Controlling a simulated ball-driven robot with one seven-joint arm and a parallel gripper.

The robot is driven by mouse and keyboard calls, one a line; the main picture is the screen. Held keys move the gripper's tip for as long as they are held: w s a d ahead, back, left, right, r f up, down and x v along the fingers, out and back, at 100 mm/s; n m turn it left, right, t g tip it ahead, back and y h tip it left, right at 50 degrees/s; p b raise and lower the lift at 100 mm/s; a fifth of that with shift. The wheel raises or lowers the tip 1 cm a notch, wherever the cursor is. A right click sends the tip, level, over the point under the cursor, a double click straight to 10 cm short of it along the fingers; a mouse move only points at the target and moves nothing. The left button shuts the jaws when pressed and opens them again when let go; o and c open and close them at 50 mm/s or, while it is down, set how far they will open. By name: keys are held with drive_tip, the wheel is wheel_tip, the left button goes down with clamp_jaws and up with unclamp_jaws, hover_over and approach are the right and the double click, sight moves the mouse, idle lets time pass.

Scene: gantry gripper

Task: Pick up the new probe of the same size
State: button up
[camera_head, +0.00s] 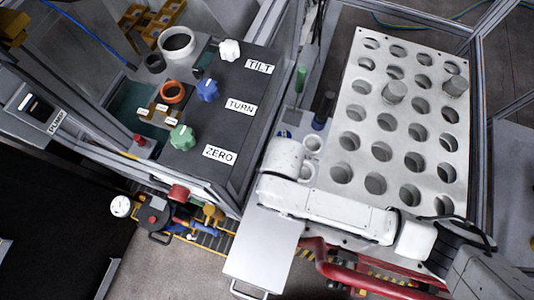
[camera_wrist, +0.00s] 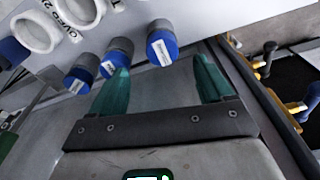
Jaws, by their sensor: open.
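My gripper (camera_wrist: 161,66) has two green fingers set wide apart with nothing held between them. Several grey cylindrical probes with blue, labelled ends show beyond it in the wrist view. The right probe (camera_wrist: 162,46) appears in the gap between the fingers. The middle probe (camera_wrist: 117,54) shows just above the left fingertip. The left probe (camera_wrist: 82,72) is outside that finger. The labels are too small to read, and I cannot judge how far the probes are from the fingertips. In the head view my gripper is hidden by my white arm.
White round sockets (camera_wrist: 36,36) sit beside the probes on a lettered panel. The head view shows a perforated rack (camera_head: 433,120) with two grey cylinders standing up, and a black panel (camera_head: 235,120) marked TILT, TURN and ZERO. Yellow-handled parts (camera_wrist: 290,105) lie right of my gripper.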

drive_tip(key=shift+w+a+f, duration=0.1)
drive_tip(key=shift+a+f, duration=0.15)
drive_tip(key=shift+f, duration=1.3)
drive_tip(key=shift+a+f, duration=0.2)
drive_tip(key=shift+f, duration=1.3)
drive_tip(key=c, duration=1.2)
